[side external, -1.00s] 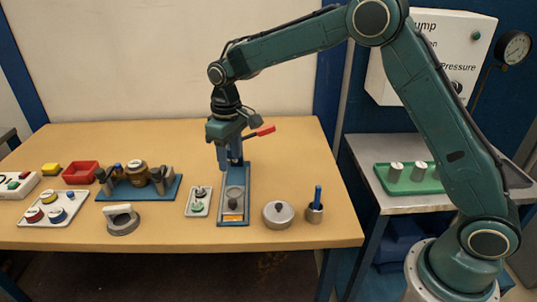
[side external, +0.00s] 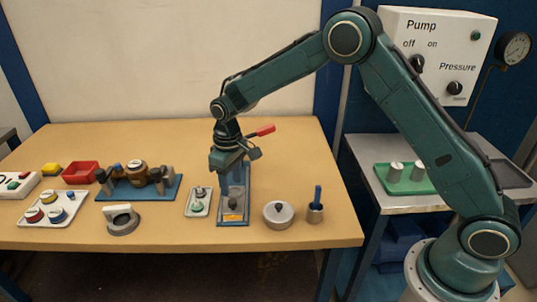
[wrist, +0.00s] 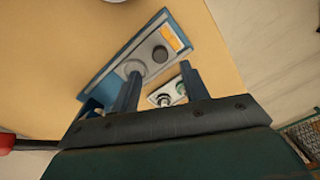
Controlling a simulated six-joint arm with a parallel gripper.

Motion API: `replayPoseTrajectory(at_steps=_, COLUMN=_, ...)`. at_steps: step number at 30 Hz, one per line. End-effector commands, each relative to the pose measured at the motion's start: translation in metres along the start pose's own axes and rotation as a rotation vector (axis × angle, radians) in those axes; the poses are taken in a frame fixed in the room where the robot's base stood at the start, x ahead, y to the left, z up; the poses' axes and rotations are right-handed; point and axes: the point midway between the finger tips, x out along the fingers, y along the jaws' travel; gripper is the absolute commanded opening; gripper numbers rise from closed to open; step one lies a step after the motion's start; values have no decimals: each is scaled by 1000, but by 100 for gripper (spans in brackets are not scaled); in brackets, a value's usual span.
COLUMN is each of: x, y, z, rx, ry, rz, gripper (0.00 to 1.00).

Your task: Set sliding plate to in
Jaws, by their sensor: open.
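The sliding plate (side external: 235,203) is a grey slab on a blue press base (side external: 221,222), with an orange label near its front end. In the wrist view the plate (wrist: 148,46) shows a round grey seat, a dark round knob (wrist: 160,53) and the orange label (wrist: 176,38). My gripper (side external: 233,190) points down above the plate and hides part of it. In the wrist view my gripper (wrist: 160,88) has its two fingers apart, with nothing between them. The knob lies beyond the fingertips. I cannot tell whether a finger touches the plate.
A small tray with buttons (side external: 198,203) is close to the left. The table front is clear.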

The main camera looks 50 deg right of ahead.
Motion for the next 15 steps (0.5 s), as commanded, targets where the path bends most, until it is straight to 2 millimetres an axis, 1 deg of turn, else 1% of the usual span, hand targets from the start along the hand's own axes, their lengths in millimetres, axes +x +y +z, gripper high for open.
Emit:
replayPoseTrajectory(at_steps=1, x=9, y=0, z=1, rx=0, ry=-4, rz=0, gripper=45)
replayPoseTrajectory(at_steps=3, x=20, y=0, z=1, rx=0, ry=-5, rz=0, gripper=45)
replayPoseTrajectory(at_steps=7, x=38, y=0, z=1, rx=0, ry=-4, rz=0, gripper=45)
replayPoseTrajectory(at_steps=12, x=54, y=0, z=0, rx=0, ry=-2, rz=0, gripper=45)
replayPoseTrajectory(at_steps=15, x=58, y=0, z=0, rx=0, ry=0, rz=0, gripper=45)
